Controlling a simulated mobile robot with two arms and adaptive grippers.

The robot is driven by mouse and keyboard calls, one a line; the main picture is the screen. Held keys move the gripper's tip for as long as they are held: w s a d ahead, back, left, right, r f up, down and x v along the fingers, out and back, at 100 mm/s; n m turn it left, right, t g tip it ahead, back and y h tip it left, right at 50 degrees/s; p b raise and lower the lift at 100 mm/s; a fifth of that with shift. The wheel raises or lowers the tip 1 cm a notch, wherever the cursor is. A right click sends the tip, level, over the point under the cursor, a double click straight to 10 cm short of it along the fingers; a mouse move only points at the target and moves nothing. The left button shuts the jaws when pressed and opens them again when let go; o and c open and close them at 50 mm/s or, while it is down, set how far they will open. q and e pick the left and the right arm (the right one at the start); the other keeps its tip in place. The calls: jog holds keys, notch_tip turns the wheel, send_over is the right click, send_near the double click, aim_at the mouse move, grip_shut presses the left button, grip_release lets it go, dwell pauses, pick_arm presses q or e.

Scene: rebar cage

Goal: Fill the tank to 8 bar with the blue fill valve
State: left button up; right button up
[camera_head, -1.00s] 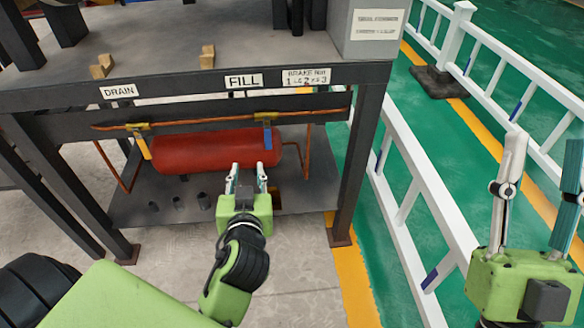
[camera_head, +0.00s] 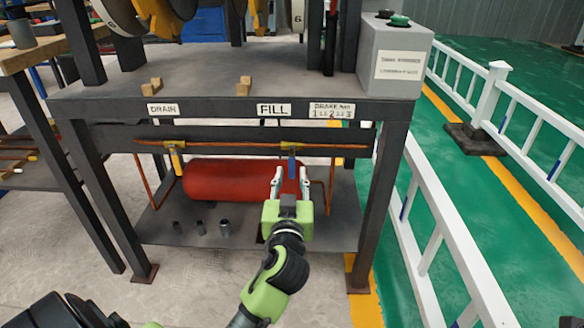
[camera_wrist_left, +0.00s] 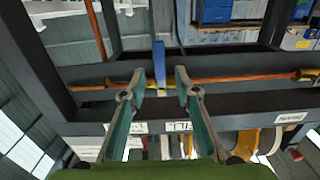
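The blue fill valve (camera_head: 291,168) sits on the copper pipe (camera_head: 230,145) below the FILL label (camera_head: 273,109), its handle hanging straight down. My left gripper (camera_head: 290,177) is open, its fingertips either side of the handle in the head view. In the upside-down left wrist view the blue handle (camera_wrist_left: 159,62) shows in line with the gap between the fingers (camera_wrist_left: 158,82), just beyond the tips; contact cannot be made out. The red tank (camera_head: 215,180) lies behind on the lower shelf. No readable pressure gauge shows. My right gripper is not clearly visible.
The yellow-handled drain valve (camera_head: 176,160) hangs at the pipe's left end under the DRAIN label (camera_head: 163,109). The steel bench (camera_head: 220,75) overhangs the pipe; its right leg (camera_head: 383,210) stands near. Several dark sockets (camera_head: 200,228) stand on the lower shelf. A white fence (camera_head: 440,235) runs at right.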

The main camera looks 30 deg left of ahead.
aim_at(292, 167)
pick_arm(q)
jog(key=b+x, duration=0.1)
jog(key=x, duration=0.4)
jog(key=shift+w, duration=0.1)
grip_shut()
